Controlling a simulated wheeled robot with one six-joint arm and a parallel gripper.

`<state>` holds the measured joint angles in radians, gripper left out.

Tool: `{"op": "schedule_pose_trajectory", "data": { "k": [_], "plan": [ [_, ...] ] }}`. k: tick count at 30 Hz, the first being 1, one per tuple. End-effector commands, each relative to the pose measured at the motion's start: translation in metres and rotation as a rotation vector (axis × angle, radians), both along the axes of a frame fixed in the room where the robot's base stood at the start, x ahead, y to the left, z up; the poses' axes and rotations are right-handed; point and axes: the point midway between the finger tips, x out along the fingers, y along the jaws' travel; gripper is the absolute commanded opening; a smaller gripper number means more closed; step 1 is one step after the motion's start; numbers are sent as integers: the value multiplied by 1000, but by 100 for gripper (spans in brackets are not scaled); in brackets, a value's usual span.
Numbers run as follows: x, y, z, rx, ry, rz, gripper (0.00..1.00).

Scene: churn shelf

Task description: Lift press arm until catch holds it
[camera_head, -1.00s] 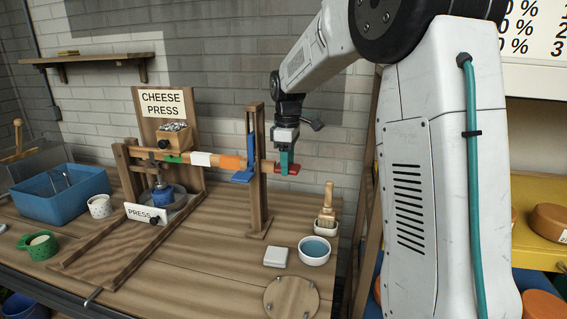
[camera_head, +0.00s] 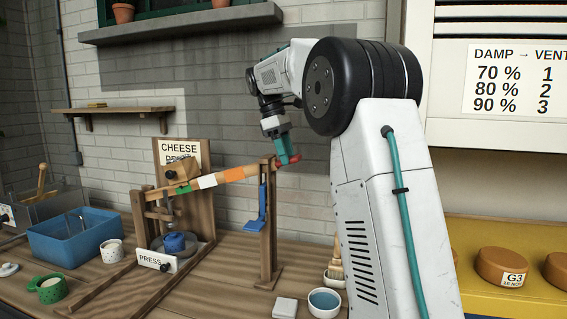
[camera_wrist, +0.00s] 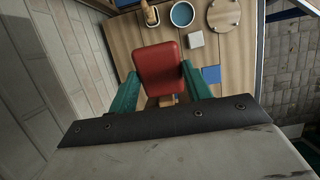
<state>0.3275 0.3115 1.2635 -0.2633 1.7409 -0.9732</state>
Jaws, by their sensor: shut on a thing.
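The cheese press's wooden arm (camera_head: 208,181), banded green, white and orange, slopes upward to the right, tilting the weight box (camera_head: 181,171) on it. Its red end grip (camera_head: 293,159) is between the teal fingers of my gripper (camera_head: 287,150). In the wrist view the red grip (camera_wrist: 158,68) sits between both fingers (camera_wrist: 160,88). The slotted wooden post (camera_head: 267,222) stands left of the grip, with the arm at its top. The blue catch (camera_head: 260,208) hangs on the post below the arm. Whether it touches the arm from beneath, I cannot tell.
On the bench are a blue tub (camera_head: 78,236), a green cup (camera_head: 48,289), a white speckled cup (camera_head: 112,251), a bowl of blue liquid (camera_head: 325,302) and a white block (camera_head: 285,308). A wall shelf (camera_head: 118,109) is at the back left.

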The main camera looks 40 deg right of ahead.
Motion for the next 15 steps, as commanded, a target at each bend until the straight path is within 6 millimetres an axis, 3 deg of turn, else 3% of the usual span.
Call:
{"op": "schedule_pose_trajectory", "data": {
  "k": [5, 6, 7, 15],
  "plan": [
    [-1, -1, -1, 10, 0, -1, 8],
    [-1, -1, -1, 11, 0, -1, 60],
    [-1, -2, -1, 11, 0, -2, 68],
    [-2, -5, -1, 10, 1, -7, 71]
  ]
}}
